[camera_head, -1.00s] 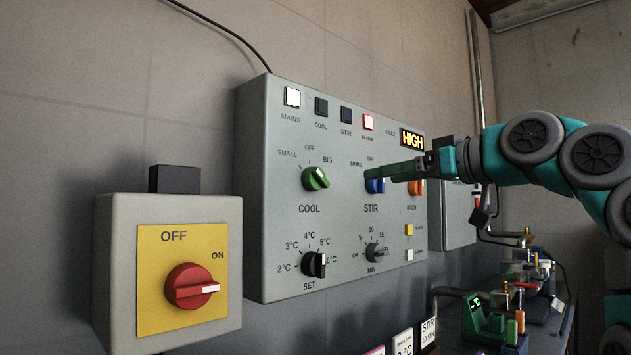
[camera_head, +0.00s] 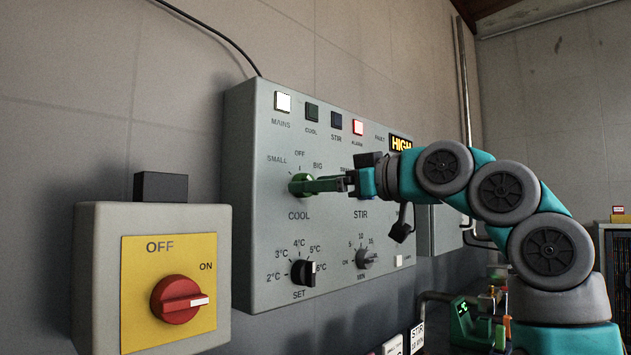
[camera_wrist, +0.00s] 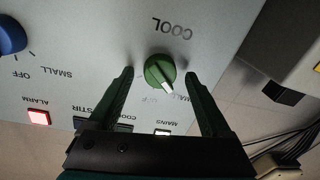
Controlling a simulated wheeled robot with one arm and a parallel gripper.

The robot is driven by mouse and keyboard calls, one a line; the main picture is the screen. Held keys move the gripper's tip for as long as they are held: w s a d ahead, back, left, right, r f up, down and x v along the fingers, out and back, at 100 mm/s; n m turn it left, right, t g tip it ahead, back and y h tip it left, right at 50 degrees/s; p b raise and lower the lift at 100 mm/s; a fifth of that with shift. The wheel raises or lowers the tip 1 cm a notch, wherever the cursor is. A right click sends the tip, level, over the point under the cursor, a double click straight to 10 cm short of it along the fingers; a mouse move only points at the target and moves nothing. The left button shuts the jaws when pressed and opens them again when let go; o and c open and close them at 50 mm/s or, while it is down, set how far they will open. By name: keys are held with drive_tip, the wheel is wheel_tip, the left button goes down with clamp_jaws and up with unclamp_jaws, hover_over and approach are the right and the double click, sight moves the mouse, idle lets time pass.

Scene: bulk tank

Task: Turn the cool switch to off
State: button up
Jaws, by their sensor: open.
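The cool switch is a green knob (camera_head: 297,183) on the grey control panel (camera_head: 260,235), under the labels SMALL, OFF and BIG. My gripper (camera_head: 304,186) is at the knob and partly covers it in the head view. In the wrist view, the knob (camera_wrist: 158,68) sits between the two fingers of my open gripper (camera_wrist: 160,73), with a gap on each side. The panel looks upside down there. The knob's white mark points down and right, on the side of the SMALL label. The OFF label is hard to read in that view.
The blue stir knob (camera_wrist: 10,36) shows beside the gripper in the wrist view. A black set knob (camera_head: 303,272) and a grey timer knob (camera_head: 366,259) sit below. A red main switch (camera_head: 178,299) on its own box stands at the left.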

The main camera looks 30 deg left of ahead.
drive_tip(key=shift+a, duration=0.3)
clamp_jaws()
idle(0.6)
